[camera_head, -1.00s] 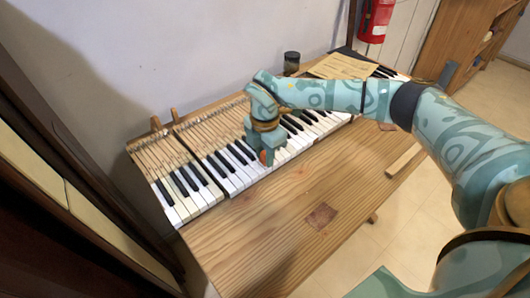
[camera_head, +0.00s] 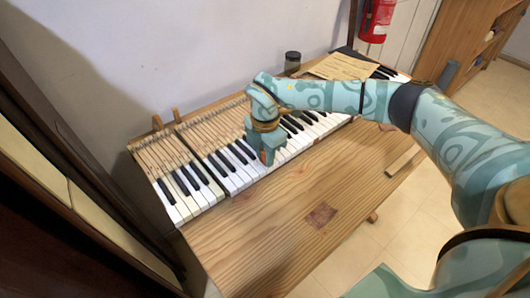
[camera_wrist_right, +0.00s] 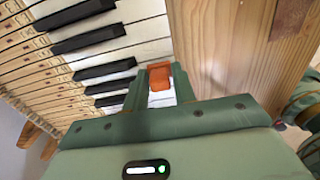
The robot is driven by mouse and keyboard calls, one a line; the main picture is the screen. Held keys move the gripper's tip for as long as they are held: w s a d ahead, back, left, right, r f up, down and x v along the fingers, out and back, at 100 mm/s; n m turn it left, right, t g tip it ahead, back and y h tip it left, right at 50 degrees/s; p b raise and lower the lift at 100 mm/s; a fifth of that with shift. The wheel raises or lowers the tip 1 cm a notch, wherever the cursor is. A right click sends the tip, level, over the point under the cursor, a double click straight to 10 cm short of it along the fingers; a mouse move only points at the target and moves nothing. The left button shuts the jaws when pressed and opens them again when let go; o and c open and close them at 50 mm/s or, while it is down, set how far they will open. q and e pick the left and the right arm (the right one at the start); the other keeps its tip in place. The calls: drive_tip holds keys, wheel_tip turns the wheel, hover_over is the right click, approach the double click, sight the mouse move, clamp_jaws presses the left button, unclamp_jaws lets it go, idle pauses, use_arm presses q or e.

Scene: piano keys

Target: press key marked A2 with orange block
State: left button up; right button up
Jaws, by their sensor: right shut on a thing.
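My right gripper (camera_head: 267,158) is over the front part of the white keys of the piano keyboard (camera_head: 230,181), near their front edge. In the right wrist view its two fingers (camera_wrist_right: 160,88) are shut on the orange block (camera_wrist_right: 160,76), which shows between them. The block's tip is over or on a white key, next to the wooden edge; I cannot tell if it touches. In the head view the block is almost fully hidden by the gripper. No key marking, A2 included, is legible. My left gripper is not in view.
The wooden table (camera_head: 290,215) has free room in front of the keys. A dark jar (camera_head: 292,62) and a paper sheet (camera_head: 341,67) stand and lie behind. A light wood strip (camera_head: 403,160) lies at the right edge. Bare wooden key levers (camera_head: 160,153) run behind the keys.

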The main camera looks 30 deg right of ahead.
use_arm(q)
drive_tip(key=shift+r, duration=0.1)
use_arm(e)
drive_tip(key=shift+f, duration=0.3)
drive_tip(key=shift+f, duration=0.45)
idle(0.3)
idle(0.5)
